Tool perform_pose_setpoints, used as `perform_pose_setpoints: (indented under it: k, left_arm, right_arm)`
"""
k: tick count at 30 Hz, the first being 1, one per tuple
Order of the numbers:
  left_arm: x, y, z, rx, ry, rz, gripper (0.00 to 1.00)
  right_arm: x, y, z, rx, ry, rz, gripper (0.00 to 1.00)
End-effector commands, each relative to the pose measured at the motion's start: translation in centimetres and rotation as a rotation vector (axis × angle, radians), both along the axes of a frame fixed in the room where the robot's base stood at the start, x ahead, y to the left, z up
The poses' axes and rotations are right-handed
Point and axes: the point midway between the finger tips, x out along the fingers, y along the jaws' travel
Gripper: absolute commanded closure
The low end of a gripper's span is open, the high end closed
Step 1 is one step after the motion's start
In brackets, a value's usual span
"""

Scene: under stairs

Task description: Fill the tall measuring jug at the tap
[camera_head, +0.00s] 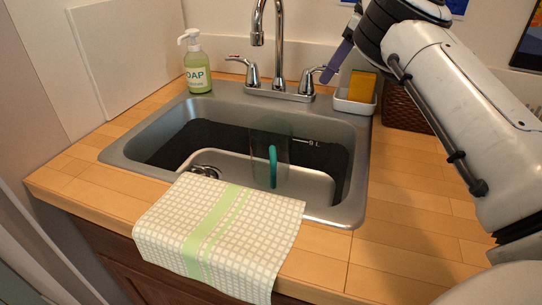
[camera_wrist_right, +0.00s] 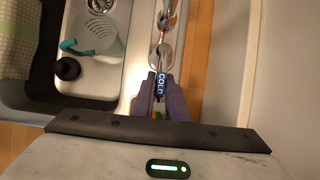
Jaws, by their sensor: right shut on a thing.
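The clear measuring jug (camera_head: 258,150) with a teal handle (camera_head: 273,166) stands in the sink (camera_head: 345,205), below the tap's spout (camera_head: 257,38). It also shows in the right wrist view (camera_wrist_right: 100,38). I cannot tell whether it holds water. No stream shows under the spout. My right gripper (camera_head: 330,75) reaches down from the right to the tap's right lever. In the right wrist view its purple fingers (camera_wrist_right: 161,90) are shut on the cold handle (camera_wrist_right: 162,84), marked COLD. The left tap handle (camera_head: 245,68) is free. My left gripper is out of view.
A soap bottle (camera_head: 198,68) stands behind the sink at the left. A caddy (camera_head: 352,103) with an orange sponge (camera_head: 362,86) and a woven basket (camera_head: 400,108) are at the right, near my arm. A checked towel (camera_head: 265,225) hangs over the front edge.

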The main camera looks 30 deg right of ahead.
Motion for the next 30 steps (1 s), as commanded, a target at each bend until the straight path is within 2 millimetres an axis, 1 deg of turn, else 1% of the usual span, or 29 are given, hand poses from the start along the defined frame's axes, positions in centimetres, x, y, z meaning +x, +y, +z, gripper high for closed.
perform_pose_setpoints:
  k: [5,9,15,18,27,30]
  left_arm:
    - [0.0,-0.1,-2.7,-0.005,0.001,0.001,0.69]
    - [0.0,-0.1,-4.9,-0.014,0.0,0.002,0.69]
    - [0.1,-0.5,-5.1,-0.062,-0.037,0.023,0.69]
    - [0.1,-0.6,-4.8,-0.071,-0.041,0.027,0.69]
    - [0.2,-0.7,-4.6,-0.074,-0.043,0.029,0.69]
    - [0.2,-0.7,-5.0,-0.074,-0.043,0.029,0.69]
  right_arm:
    - [-0.1,0.6,-0.7,-0.002,-0.003,-0.082,1.0]
    - [-0.4,1.3,-0.9,-0.003,-0.006,-0.22,1.0]
    - [-0.9,2.9,-0.6,-0.004,-0.007,-0.512,1.0]
    - [-1.1,3.2,-0.2,-0.001,-0.005,-0.597,1.0]
    - [-1.2,3.3,0.0,0.0,-0.001,-0.628,1.0]
    - [-1.1,3.9,-0.1,-0.004,-0.003,-0.706,1.0]
